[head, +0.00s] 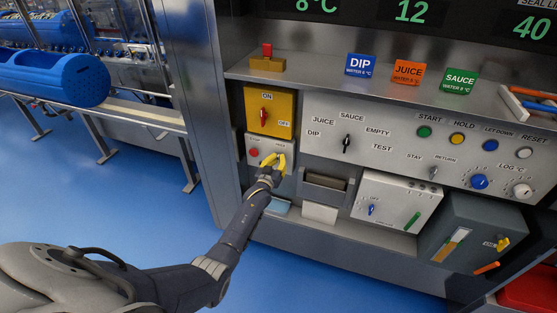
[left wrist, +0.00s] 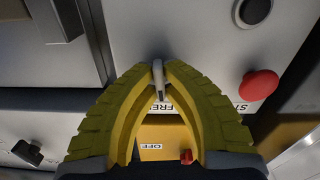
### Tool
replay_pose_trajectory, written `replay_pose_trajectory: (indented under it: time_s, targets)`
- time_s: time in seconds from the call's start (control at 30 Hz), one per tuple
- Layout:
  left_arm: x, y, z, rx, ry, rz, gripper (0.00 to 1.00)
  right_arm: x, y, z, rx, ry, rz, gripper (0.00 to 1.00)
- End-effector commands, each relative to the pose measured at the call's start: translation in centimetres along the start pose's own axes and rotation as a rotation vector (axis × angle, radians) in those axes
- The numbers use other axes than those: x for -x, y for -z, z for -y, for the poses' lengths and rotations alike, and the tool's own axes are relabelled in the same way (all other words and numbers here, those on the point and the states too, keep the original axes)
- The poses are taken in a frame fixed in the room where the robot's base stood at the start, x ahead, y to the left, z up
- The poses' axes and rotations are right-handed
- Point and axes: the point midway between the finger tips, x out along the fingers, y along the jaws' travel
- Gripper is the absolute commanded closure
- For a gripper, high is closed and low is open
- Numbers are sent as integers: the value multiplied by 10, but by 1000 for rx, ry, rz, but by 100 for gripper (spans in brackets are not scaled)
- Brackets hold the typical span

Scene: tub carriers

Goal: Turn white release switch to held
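The white release switch (left wrist: 158,80) shows in the left wrist view as a small pale lever. It sits between the fingertips of my left gripper (left wrist: 162,66), which are drawn together around it. The lever lies beside a partly covered label that seems to read "FRE...". In the head view my left gripper (head: 274,161) is at the grey switch box (head: 249,143), right of its red button (head: 254,153). The switch is hidden there by the yellow fingers. The red button also shows in the left wrist view (left wrist: 259,85). My right gripper is not in view.
A yellow panel (head: 284,104) with a red ON/OFF switch is right above the box. A black selector (head: 346,144) is on the panel to the right. A grey open-fronted holder (head: 325,188) stands close to the right of my gripper. A dark round part (left wrist: 252,11) is near the switch.

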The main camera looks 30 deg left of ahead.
Motion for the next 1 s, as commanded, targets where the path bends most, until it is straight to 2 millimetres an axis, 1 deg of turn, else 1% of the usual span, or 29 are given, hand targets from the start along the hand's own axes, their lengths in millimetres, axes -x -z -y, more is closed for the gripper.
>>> replay_pose_trajectory:
  time_s: [0.3, 0.87, 0.9, 1.0]
  targets:
    - [0, 1, 0, -114, 1, -1, 100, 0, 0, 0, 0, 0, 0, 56]
    - [0, 1, 0, -139, 0, -1, 100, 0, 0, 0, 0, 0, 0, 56]
    - [0, 1, 0, -139, 0, -1, 90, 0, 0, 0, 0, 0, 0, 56]
    - [0, 1, 0, -138, 0, -1, 78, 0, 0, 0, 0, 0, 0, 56]
